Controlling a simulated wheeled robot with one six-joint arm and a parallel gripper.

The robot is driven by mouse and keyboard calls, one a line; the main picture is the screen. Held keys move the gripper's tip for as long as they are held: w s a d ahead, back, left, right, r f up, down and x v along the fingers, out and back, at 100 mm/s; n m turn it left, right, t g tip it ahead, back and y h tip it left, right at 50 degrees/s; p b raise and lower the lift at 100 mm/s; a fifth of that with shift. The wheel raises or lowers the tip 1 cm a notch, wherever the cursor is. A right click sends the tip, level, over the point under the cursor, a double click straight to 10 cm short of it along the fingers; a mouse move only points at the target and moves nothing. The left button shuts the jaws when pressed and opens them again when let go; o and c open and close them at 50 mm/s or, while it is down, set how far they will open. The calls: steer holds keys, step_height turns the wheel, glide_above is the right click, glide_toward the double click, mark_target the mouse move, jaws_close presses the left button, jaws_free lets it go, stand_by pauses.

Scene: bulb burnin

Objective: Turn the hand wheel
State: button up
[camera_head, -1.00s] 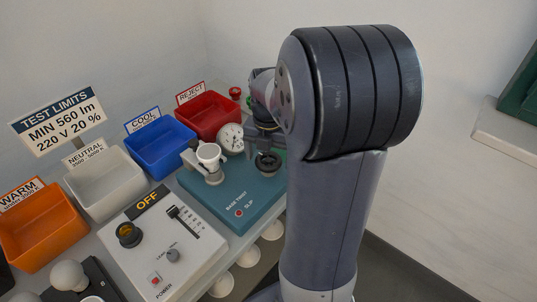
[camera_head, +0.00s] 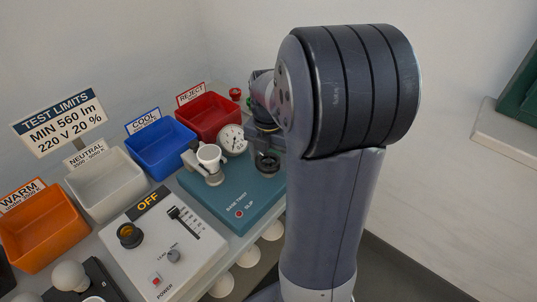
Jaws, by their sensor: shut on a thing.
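The teal base-twist fixture (camera_head: 235,204) stands on the bench, with a white cup-shaped holder (camera_head: 209,155) and a round dial gauge (camera_head: 232,139) on it. The dark hand wheel (camera_head: 267,163) is at the fixture's right end, partly covered by my arm. My gripper (camera_head: 263,146) points down at the wheel and is shut on it. The fingertips are small and mostly hidden by my wrist and the large arm joint, so the exact grip on the rim is not clear. A red lamp marked SLIP (camera_head: 239,213) is on the fixture's front.
Red (camera_head: 207,132), blue (camera_head: 158,163), white (camera_head: 100,203) and orange (camera_head: 38,255) bins line the back. A control box (camera_head: 150,262) reading OFF stands left of the fixture. Several bulbs hang under the bench's front edge. My arm fills the right side.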

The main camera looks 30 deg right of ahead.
steer(key=m+p, duration=0.1)
steer(key=m, duration=0.3)
steer(key=shift+r, duration=0.1)
steer(key=m+p, duration=0.1)
steer(key=m, duration=0.3)
steer(key=shift+m, duration=0.4)
steer(key=m+p, duration=0.1)
steer(key=m, duration=0.3)
steer(key=shift+m, duration=0.3)
steer(key=m+p, duration=0.1)
steer(key=m, duration=0.3)
steer(key=shift+m, duration=0.3)
steer(key=m, duration=0.4)
steer(key=m+p, duration=0.1)
steer(key=m, duration=0.8)
steer(key=shift+m, duration=0.3)
steer(key=m, duration=0.4)
steer(key=shift+m, duration=0.3)
